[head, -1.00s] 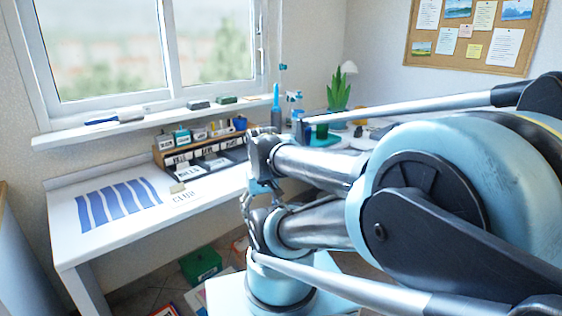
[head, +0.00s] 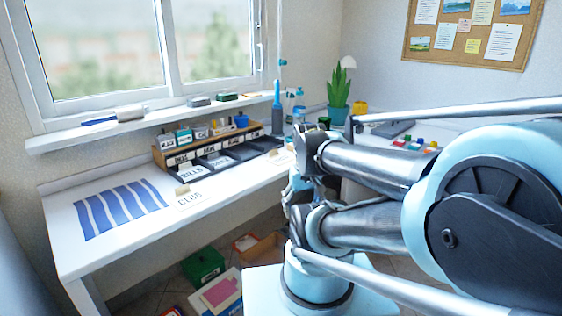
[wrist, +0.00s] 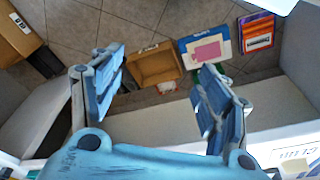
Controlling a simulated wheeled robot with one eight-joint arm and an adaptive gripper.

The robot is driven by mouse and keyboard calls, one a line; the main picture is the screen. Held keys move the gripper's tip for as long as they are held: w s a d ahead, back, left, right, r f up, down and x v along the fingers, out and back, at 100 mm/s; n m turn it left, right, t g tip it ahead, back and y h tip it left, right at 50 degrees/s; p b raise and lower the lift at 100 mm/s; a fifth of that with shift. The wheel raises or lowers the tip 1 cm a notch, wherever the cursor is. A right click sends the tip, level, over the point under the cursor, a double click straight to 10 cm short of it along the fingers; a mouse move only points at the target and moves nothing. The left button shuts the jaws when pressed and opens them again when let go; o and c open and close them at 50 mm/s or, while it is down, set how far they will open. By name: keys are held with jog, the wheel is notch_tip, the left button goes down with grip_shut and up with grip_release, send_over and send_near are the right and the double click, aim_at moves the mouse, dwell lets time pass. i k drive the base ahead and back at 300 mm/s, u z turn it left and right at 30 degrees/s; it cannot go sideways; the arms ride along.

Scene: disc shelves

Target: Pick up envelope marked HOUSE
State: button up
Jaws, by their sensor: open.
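No envelope that I can read as HOUSE shows. In the head view, a black sorter (head: 232,156) with several compartments stands on the white desk. A label there reads BILLS (head: 192,173); the other labels are too small to read surely. A card reading CLUB (head: 189,200) lies on the desk in front of it, and it also shows at the lower right of the wrist view (wrist: 297,153). My gripper (wrist: 157,68) is open, with empty space between its blue fingers, above the floor beside the desk. In the head view I cannot make out the fingers clearly.
Blue strips (head: 120,205) lie on the desk's left end. A wooden rack (head: 210,139) stands behind the sorter. On the floor are a green box (head: 203,265), a cardboard box (wrist: 154,66) and a pink sheet (wrist: 207,50). A plant (head: 338,92) stands in the corner.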

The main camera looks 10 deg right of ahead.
aim_at(279, 159)
jog(key=z, duration=1.65)
jog(key=k, duration=0.75)
jog(key=u, duration=0.65)
jog(key=i, duration=0.95)
